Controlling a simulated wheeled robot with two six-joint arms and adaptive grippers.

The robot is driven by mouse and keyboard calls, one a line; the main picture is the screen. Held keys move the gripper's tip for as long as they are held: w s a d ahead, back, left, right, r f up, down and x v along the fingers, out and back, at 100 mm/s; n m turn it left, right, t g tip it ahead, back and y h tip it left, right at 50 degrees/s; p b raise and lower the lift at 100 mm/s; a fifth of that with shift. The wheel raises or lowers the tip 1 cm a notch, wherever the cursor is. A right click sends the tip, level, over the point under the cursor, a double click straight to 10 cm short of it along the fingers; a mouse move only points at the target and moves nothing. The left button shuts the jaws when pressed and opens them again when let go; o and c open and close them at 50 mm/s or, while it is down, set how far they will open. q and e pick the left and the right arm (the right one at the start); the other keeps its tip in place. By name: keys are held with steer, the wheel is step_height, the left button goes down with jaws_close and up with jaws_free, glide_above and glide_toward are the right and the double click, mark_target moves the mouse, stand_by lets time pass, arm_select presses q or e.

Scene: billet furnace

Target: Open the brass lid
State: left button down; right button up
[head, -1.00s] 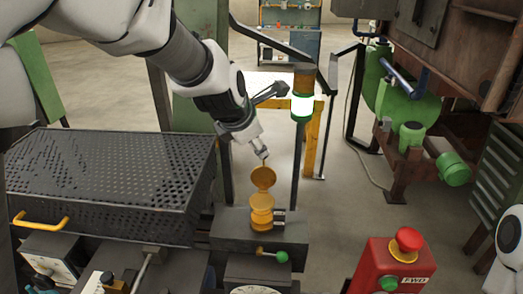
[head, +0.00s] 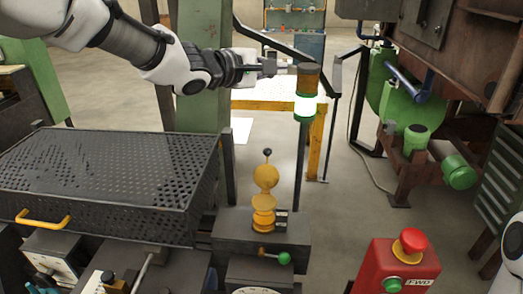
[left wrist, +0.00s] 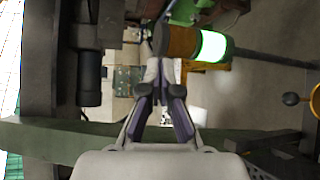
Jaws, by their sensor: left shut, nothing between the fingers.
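The brass lid (head: 266,176) stands raised, nearly upright, on the hinge side of the brass cup (head: 263,219), with its dark ball knob (head: 267,152) on top. The cup sits on a dark block in the head view. Part of the lid (left wrist: 316,98) and its knob (left wrist: 290,98) show at the right edge of the left wrist view. My left gripper (head: 284,65) is up and away from the lid, near the lamp post. Its fingers (left wrist: 158,86) are shut with nothing between them. My right gripper is not in view.
A lit green-and-white signal lamp (head: 304,107) stands right by my left gripper. A perforated dark box (head: 110,180) with a yellow handle lies left of the cup.

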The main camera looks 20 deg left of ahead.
arm_select(q)
step_height(320, 180, down, 6)
steer(key=s+a+m+g+h+b, duration=0.1)
steer(key=s+a+m+g+h, duration=0.15)
steer(key=m+h, duration=0.25)
steer(key=g+h+b, duration=0.1)
steer(key=h+b, duration=0.1)
steer(key=b, duration=0.1)
glide_toward(267, 168)
steer(key=w+a+r, duration=0.3)
steer(key=a+r, duration=0.1)
steer(key=f+p+x, duration=0.1)
steer(key=p+x, duration=0.1)
steer(key=x, duration=0.8)
steer(key=shift+d, duration=0.4)
steer(key=shift+g, duration=0.25)
